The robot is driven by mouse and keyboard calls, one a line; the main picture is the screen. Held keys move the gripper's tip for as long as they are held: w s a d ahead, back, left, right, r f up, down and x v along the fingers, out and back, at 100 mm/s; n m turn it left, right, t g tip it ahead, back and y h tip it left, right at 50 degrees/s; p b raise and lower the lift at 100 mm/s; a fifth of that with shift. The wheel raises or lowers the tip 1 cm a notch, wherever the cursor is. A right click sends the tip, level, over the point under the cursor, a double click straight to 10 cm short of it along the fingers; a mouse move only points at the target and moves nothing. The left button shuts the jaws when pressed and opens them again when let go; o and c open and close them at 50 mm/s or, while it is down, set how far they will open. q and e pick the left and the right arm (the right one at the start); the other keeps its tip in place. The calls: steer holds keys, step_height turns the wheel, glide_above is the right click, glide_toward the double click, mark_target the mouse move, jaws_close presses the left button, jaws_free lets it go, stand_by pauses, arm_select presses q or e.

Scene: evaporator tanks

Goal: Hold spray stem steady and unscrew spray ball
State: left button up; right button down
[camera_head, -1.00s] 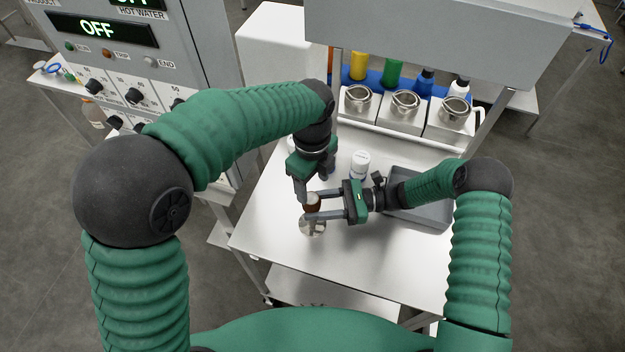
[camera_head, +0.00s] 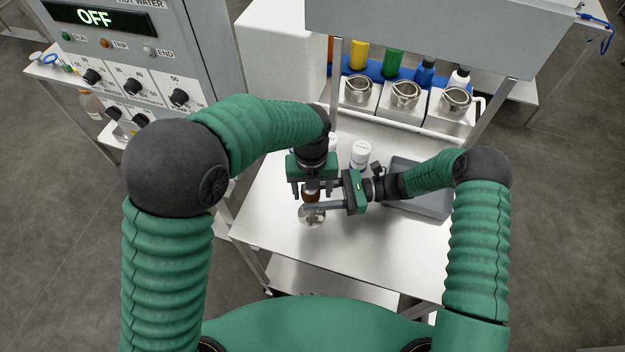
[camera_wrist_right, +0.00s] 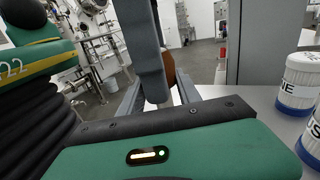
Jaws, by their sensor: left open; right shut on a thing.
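The spray stem stands upright on a silver round foot (camera_head: 311,219) on the white table; most of the stem is hidden by my fingers. The brown spray ball (camera_head: 311,196) sits at its top and also shows partly behind a grey finger in the right wrist view (camera_wrist_right: 168,68). My right gripper (camera_head: 308,199) comes in from the right, shut on the spray stem. My left gripper (camera_head: 312,190) points down from above, open, with its fingers on either side of the ball. Whether they touch the ball cannot be told.
White labelled jars (camera_head: 360,154) stand behind the grippers; a jar (camera_wrist_right: 299,82) also shows in the wrist view. A grey tray (camera_head: 420,204) lies under my right forearm. Steel-topped containers (camera_head: 405,94) and coloured bottles (camera_head: 393,62) line the back. The table front is clear.

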arm_select(q)
steer(key=shift+c, duration=0.4)
steer(key=shift+d, duration=0.1)
steer(key=c, duration=1.2)
arm_select(e)
steer(key=shift+a, duration=0.1)
arm_select(q)
steer(key=o, duration=1.4)
steer(key=shift+c, duration=0.2)
steer(key=shift+r, duration=0.1)
steer(key=r, duration=0.7)
steer(key=shift+a+r, duration=0.35)
steer(key=shift+c, duration=0.4)
steer(key=shift+s+f, duration=0.1)
steer(key=shift+f, duration=0.2)
step_height(320, 180, down, 7)
steer(key=shift+f, duration=0.2)
steer(key=shift+c, duration=0.3)
